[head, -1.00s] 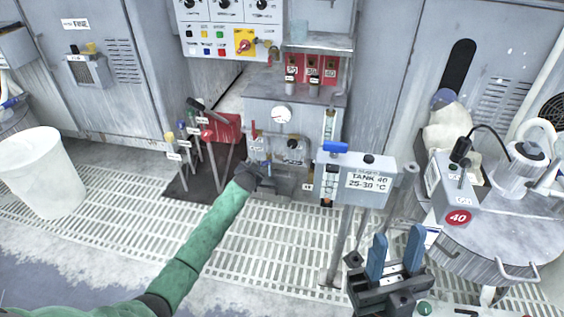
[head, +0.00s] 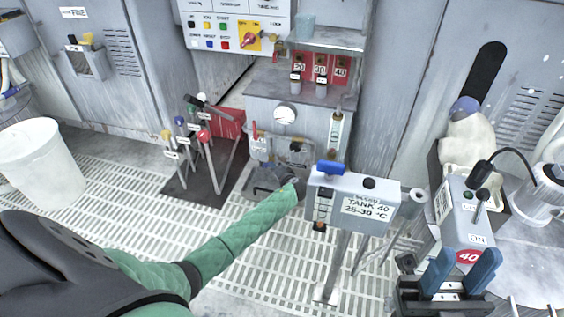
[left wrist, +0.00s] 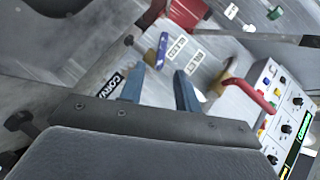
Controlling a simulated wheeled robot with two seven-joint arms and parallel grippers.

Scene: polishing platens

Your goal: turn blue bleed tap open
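A blue-handled tap (left wrist: 161,52) shows in the left wrist view, beside a small white label on a grey surface. My left gripper (left wrist: 160,78) is open, its two blue fingers apart, with nothing between them. The blue tap appears beyond the fingertips, towards the upper side of that view, and I see no contact. In the head view my left sleeve reaches the grey cabinet behind the tank 40 box; the left fingers are not visible there and the tap is too small to pick out. My right gripper (head: 460,272) is open and empty at lower right.
A red-handled tap (left wrist: 250,90) is near the blue one. The tank 40 box (head: 353,199) with a blue knob (head: 331,168) stands close right of my left wrist. Coloured levers (head: 190,140) stand left of the cabinet. A white bin (head: 40,165) is far left.

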